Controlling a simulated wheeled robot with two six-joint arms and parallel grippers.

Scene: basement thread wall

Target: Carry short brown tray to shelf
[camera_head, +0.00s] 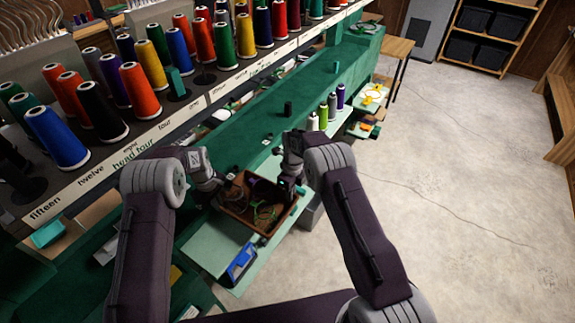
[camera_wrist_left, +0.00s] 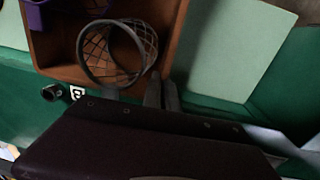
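The short brown tray (camera_head: 236,220) rests over a pale green surface, between my two grippers. It holds a purple thing, a mesh ring and green loops. In the left wrist view, the tray (camera_wrist_left: 176,30) shows its corner, the mesh ring (camera_wrist_left: 112,55) and part of the purple thing (camera_wrist_left: 38,14). My left gripper (camera_head: 219,194) is at the tray's left end. Its two fingers (camera_wrist_left: 161,92) are close together at the tray's corner; whether they pinch its wall is unclear. My right gripper (camera_head: 287,192) is at the tray's right end, its fingertips too dark and small to read.
A rack of coloured thread spools (camera_head: 140,90) with a labelled edge runs above on the left. A long green shelf (camera_head: 260,110) carries a few spools behind the tray. A blue box (camera_head: 241,263) lies in front on the pale surface. The concrete floor (camera_head: 450,170) at right is clear.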

